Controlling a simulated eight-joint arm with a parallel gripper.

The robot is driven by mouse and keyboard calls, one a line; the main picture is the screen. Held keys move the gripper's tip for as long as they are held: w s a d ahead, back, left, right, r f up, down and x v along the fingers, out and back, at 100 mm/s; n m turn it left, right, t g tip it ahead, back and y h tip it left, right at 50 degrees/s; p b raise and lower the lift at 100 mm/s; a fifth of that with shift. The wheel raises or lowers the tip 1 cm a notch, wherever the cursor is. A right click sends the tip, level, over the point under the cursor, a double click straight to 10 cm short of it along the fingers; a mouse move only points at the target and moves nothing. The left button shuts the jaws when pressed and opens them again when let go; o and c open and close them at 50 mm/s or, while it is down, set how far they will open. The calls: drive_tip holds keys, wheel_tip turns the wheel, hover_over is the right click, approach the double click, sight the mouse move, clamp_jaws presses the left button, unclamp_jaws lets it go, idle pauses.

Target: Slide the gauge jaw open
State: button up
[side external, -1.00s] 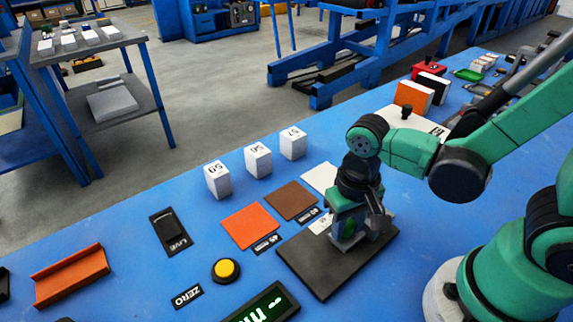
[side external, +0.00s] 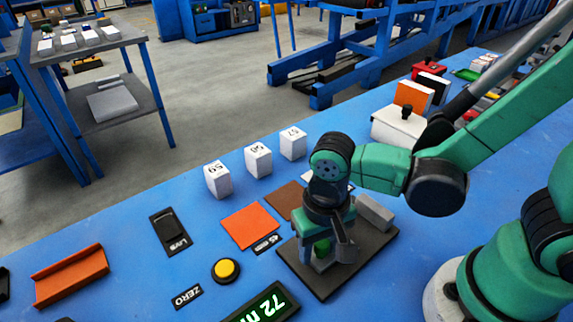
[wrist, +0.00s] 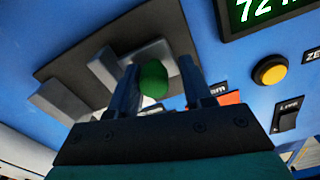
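The gauge stands on a dark base plate (side external: 365,262). A grey block (side external: 374,211) sits at the plate's right end; in the wrist view a grey block (wrist: 58,101) is at the left end. A green knob (side external: 322,247), also seen in the wrist view (wrist: 153,80), is toward the plate's other end, by grey jaw parts (wrist: 108,68). My gripper (wrist: 158,66) has its fingers on either side of the knob. The left finger looks close against it; a gap shows at the right finger. The display (side external: 262,304) reads 72; its unit is cut off.
Orange (side external: 250,225) and brown (side external: 286,198) sheets lie behind the gauge. White numbered blocks (side external: 258,160) stand farther back. A yellow button (side external: 226,270), a black switch (side external: 170,231) and an orange channel (side external: 70,274) are to the left.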

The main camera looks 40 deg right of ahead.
sight(320, 245)
drive_tip(key=shift+r, duration=2.8)
drive_tip(key=w+d+r+n+t, duration=0.1)
drive_tip(key=w+d+r+t, duration=0.1)
drive_tip(key=d, duration=0.3)
drive_tip(key=w+d+r+n+t, duration=0.2)
drive_tip(key=w+d+r+t, duration=0.1)
drive_tip(key=d+t, duration=0.2)
drive_tip(key=shift+d+r, duration=0.2)
drive_tip(key=shift+d, duration=0.5)
